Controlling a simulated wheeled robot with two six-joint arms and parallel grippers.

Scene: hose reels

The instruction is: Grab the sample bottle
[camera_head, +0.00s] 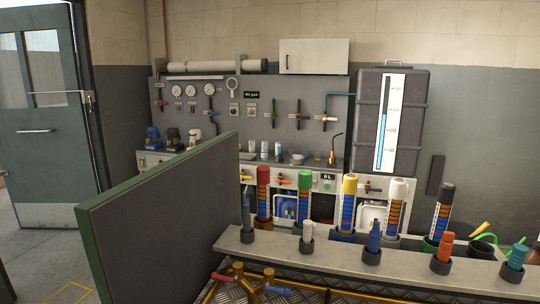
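I cannot tell for sure which thing is the sample bottle. Small bottle-like containers (264,150) stand upright on the back bench (320,166), left of a small white bowl (298,158); they are too small to read. Neither of my grippers shows in the head view.
A green-edged grey partition (165,215) stands at the front left. A pale shelf (330,257) with several capped columns and coloured nozzles crosses the front right. Brass pipework (247,282) with red and blue handles is below. A door (45,130) stands at left, with clear floor (50,270) near it.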

